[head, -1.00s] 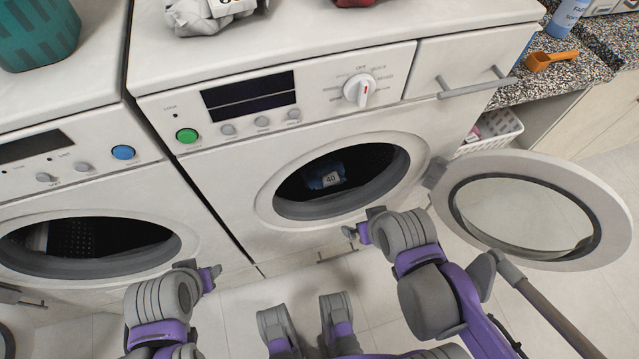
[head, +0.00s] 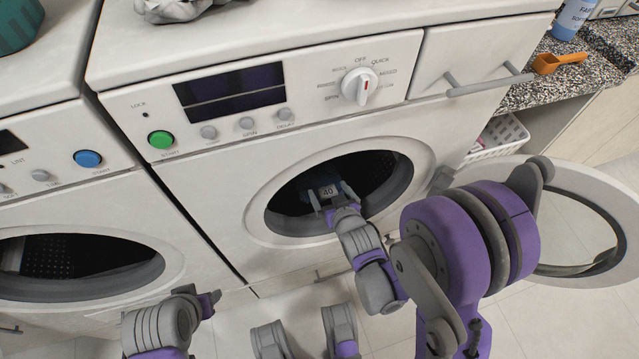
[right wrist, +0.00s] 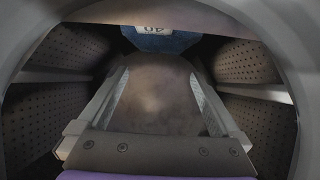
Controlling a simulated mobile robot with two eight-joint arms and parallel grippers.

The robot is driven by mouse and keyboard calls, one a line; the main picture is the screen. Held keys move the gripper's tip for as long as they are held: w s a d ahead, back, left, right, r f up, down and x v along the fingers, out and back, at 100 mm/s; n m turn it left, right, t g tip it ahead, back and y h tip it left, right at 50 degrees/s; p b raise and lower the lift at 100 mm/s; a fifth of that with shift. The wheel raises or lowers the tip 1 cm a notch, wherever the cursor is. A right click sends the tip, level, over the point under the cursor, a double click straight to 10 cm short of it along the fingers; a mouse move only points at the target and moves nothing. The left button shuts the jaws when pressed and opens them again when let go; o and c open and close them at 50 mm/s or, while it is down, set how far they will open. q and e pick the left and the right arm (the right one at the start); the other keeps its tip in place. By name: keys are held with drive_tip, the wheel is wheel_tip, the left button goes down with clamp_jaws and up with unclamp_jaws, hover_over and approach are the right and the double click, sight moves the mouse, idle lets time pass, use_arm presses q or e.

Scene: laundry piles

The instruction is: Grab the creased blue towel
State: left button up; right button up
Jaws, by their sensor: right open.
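The blue towel (right wrist: 172,42) lies inside the drum of the right-hand washing machine (head: 228,165). It shows at the top of the right wrist view with a white "40" label. In the head view my gripper hides most of it, and the label shows between the fingers. My right gripper (head: 332,194) reaches through the round door opening, fingers open and pointing at the towel. In the right wrist view the gripper (right wrist: 158,78) has spread fingers, with the towel just beyond the tips and no clear contact. My left gripper (head: 207,301) is low at left, outside the machine; its jaw gap is unclear.
The machine's round door (head: 600,195) stands open at the right, behind my right arm. The opening's rim surrounds the right gripper. A second machine (head: 75,212) stands left. A white basket (head: 497,138) and an orange scoop (head: 558,63) are at the right.

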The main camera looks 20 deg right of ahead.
sight(320, 178)
drive_tip(key=b+x, duration=0.1)
drive_tip(key=x, duration=0.4)
drive_tip(key=shift+w+f, duration=0.15)
drive_tip(key=shift+f, duration=0.05)
drive_tip(key=b+x, duration=0.1)
drive_tip(key=x, duration=0.4)
drive_tip(key=shift+f, duration=0.3)
drive_tip(key=shift+c, duration=0.3)
drive_tip(key=shift+r, duration=0.1)
drive_tip(key=c, duration=1.3)
